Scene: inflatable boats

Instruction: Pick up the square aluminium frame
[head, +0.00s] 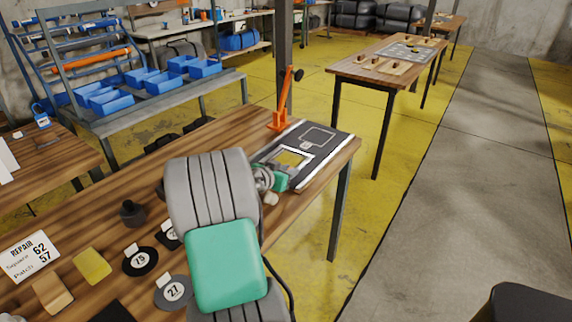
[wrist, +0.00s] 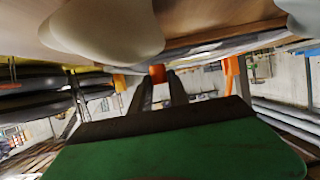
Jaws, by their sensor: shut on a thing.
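The square aluminium frame (head: 308,151) is a thin pale square outline over the dark board at the far right end of the workbench in the head view. Yellow shows inside it. My gripper (head: 283,173) is at its near side, shut on it; my green wrist part hides the contact. In the wrist view the two dark fingers (wrist: 159,83) stand a small gap apart. I cannot make out the frame clearly there, nor tell whether it is clear of the board.
An orange lever tool (head: 279,116) stands at the bench's back edge, close to the frame. The dark board (head: 340,147) carries a pale rounded-square outline. Numbered discs (head: 140,261), a yellow pad (head: 92,266) and a sign (head: 30,256) lie on the near left. Floor right of the bench is open.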

